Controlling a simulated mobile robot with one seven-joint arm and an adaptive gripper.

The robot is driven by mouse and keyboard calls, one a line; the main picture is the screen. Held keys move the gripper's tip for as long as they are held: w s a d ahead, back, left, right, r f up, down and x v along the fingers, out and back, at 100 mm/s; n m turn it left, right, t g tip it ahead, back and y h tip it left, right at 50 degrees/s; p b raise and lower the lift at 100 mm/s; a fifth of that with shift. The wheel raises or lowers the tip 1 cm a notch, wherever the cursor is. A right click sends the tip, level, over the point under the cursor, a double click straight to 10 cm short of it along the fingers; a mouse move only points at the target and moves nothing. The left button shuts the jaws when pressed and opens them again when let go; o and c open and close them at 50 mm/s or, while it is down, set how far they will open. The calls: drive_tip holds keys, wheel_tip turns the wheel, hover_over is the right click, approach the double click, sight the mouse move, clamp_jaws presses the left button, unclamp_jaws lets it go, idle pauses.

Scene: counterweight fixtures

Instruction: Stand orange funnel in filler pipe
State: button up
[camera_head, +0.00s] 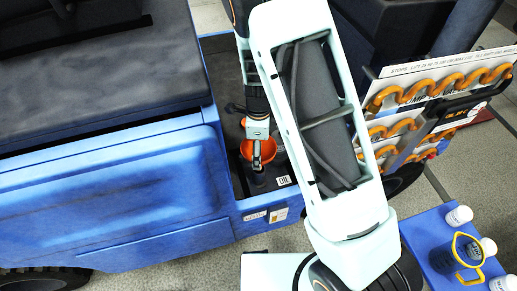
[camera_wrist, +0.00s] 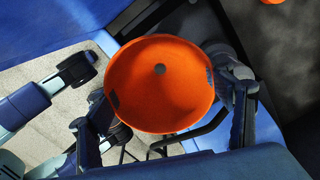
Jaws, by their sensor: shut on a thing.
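The orange funnel (camera_head: 268,150) is in the bay of the blue machine, with my gripper (camera_head: 257,158) over it. In the wrist view, the funnel's open bowl (camera_wrist: 140,85) faces the camera, with a small dark hole at its middle. The fingers of my gripper (camera_wrist: 163,100) close on its rim from left and right. A dark round stub (camera_head: 257,180), which looks like the filler pipe, stands just below the funnel beside an OIL label. The funnel's spout is hidden, so I cannot tell whether it is inside the pipe.
The blue machine body (camera_head: 110,195) borders the bay on the left. A rack with orange curved hooks (camera_head: 435,95) stands on the right. A blue table (camera_head: 425,235) at lower right holds several white bottles and a yellow-handled jug (camera_head: 467,250).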

drive_tip(key=shift+f+b, duration=0.9)
drive_tip(key=shift+f, duration=0.55)
drive_tip(key=shift+f, duration=0.1)
drive_tip(key=shift+f+b, duration=0.45)
drive_tip(key=shift+f, duration=0.25)
drive_tip(key=shift+f+b, duration=0.35)
drive_tip(key=shift+f, duration=0.3)
drive_tip(key=shift+f, duration=0.15)
drive_tip(key=shift+c, duration=1.1)
